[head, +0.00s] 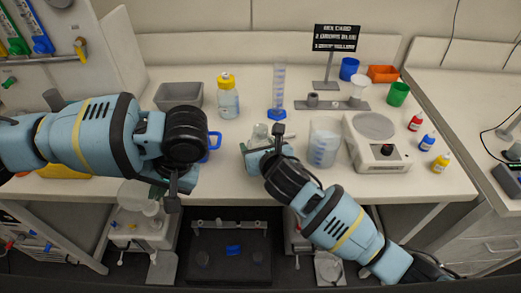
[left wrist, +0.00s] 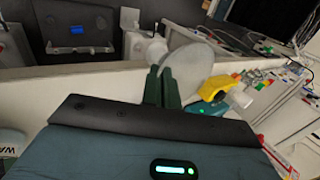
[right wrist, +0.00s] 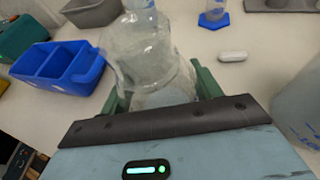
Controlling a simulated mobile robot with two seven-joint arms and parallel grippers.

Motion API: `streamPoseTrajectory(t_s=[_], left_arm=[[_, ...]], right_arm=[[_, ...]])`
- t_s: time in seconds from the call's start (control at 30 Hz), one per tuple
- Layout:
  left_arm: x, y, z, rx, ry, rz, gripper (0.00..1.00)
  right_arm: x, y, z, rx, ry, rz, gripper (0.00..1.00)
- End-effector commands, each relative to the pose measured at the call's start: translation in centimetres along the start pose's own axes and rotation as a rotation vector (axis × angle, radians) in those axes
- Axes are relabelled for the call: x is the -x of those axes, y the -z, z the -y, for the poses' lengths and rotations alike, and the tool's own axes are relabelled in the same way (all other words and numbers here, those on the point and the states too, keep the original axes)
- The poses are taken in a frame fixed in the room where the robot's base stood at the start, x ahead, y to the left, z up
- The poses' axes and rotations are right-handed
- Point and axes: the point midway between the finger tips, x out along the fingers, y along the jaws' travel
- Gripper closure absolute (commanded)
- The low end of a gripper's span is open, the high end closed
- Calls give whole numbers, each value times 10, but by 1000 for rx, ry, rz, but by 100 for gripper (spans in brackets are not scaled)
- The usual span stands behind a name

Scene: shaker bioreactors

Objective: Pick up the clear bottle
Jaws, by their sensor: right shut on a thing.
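The clear bottle (right wrist: 148,52) is see-through glass with a rounded body and a narrower neck towards the top of the right wrist view. My right gripper (right wrist: 160,90) has its green fingers on either side of the bottle's body and is shut on it. In the head view the bottle (head: 260,131) shows only in part behind that gripper (head: 262,142). I cannot tell whether its base touches the table. My left gripper (head: 168,196) is at the table's front edge. In the left wrist view its fingers (left wrist: 161,88) are close together with nothing between them.
A large beaker (head: 324,142) and a white stirrer (head: 375,127) stand right of the bottle. A yellow-capped bottle (head: 228,97), a measuring cylinder (head: 279,85) and a grey tray (head: 180,95) stand behind. A blue divided box (right wrist: 62,66) is to the left, and a white stir bar (right wrist: 233,56) lies right.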

Motion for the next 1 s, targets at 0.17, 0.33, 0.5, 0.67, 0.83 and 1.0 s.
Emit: streamPoseTrajectory(t_s=[0.17,0.33,0.5,0.67,0.83,1.0], left_arm=[[0,0,0,0,0,0,100],[0,0,0,0,0,0,100],[0,0,0,0,0,0,100],[0,0,0,0,0,-1,100],[0,0,0,0,0,-1,100],[0,0,0,0,0,-1,100]], right_arm=[[0,-1,0,0,0,2,68],[0,-1,0,0,0,2,68],[5,-14,1,0,0,6,68],[16,-41,0,2,0,9,68],[28,-70,0,2,0,8,68],[36,-88,0,1,0,5,68]])
